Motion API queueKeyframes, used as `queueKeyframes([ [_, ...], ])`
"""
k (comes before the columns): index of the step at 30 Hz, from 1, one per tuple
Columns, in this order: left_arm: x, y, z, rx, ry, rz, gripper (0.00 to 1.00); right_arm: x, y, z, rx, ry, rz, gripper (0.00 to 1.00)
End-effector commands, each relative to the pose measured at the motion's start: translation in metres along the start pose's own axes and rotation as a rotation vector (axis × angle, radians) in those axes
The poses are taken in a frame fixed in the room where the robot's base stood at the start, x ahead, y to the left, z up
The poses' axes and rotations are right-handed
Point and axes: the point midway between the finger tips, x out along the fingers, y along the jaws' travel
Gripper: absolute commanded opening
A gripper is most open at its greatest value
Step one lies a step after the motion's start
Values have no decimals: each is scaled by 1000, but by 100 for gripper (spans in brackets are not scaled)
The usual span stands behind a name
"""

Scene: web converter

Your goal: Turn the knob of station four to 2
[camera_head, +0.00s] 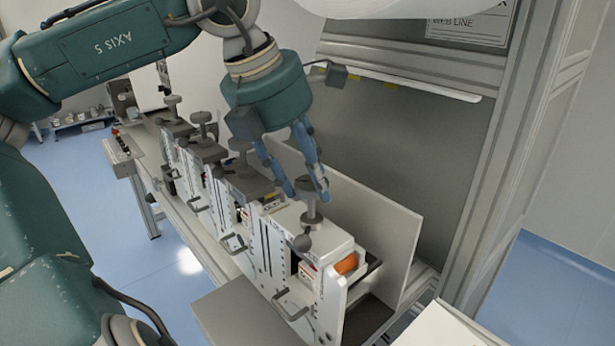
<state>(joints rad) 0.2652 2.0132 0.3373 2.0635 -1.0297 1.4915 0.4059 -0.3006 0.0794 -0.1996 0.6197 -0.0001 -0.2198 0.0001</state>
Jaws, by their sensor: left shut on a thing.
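A row of white stations runs from the back left to the front middle, each with a grey knob on top. My left gripper (307,190) comes down from above with blue fingers and is shut on this knob's upper part. The fingers hide part of the knob. The station's number and the knob's setting are too small to read. My right gripper is not in view.
Other knobs, such as the one behind (241,148), stand close along the row. An upright grey panel (372,215) is right of the nearest station. A grey metal frame (500,170) rises at the right.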

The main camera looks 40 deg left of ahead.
Motion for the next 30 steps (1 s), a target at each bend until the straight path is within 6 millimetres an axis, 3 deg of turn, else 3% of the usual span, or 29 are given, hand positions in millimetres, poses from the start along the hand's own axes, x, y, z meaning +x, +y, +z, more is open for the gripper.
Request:
queueKeyframes([
  [14,-6,4,5,415,-9,-172,17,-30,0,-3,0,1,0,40],
  [30,-6,7,8,868,-5,-357,17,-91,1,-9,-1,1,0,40],
])
